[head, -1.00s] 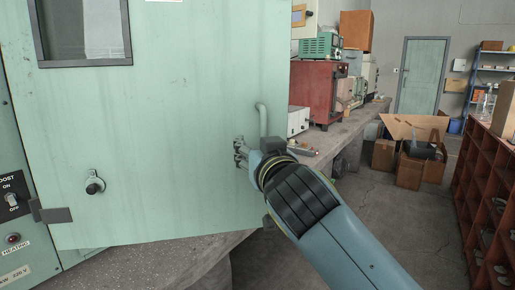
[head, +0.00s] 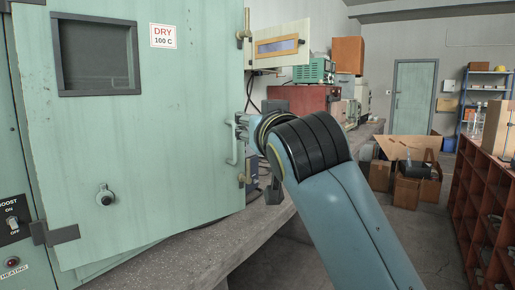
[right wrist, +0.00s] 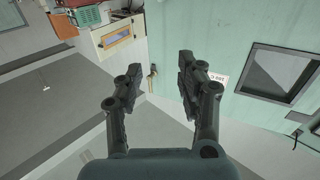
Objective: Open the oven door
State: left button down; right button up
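The oven door (head: 170,110) is a pale green panel with a dark-framed window, a "DRY 100 C" label and a round knob. Dark hinges are at its left. A pale bar handle (head: 232,153) is near its right edge, partly hidden by my wrist. Brass catches show along that edge. My left gripper is not in view.
The concrete bench (head: 205,248) runs beneath the oven and back along the wall. A cream box (head: 278,30) and a red cabinet (head: 300,98) are beyond the door. Cardboard boxes (head: 408,185) are on the floor and a red-brown shelf (head: 480,205) is at right.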

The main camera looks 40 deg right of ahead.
aim_at(168, 151)
jog(key=i+l, duration=0.15)
jog(key=i, duration=0.25)
jog(key=i+l, duration=0.15)
jog(key=i, duration=0.3)
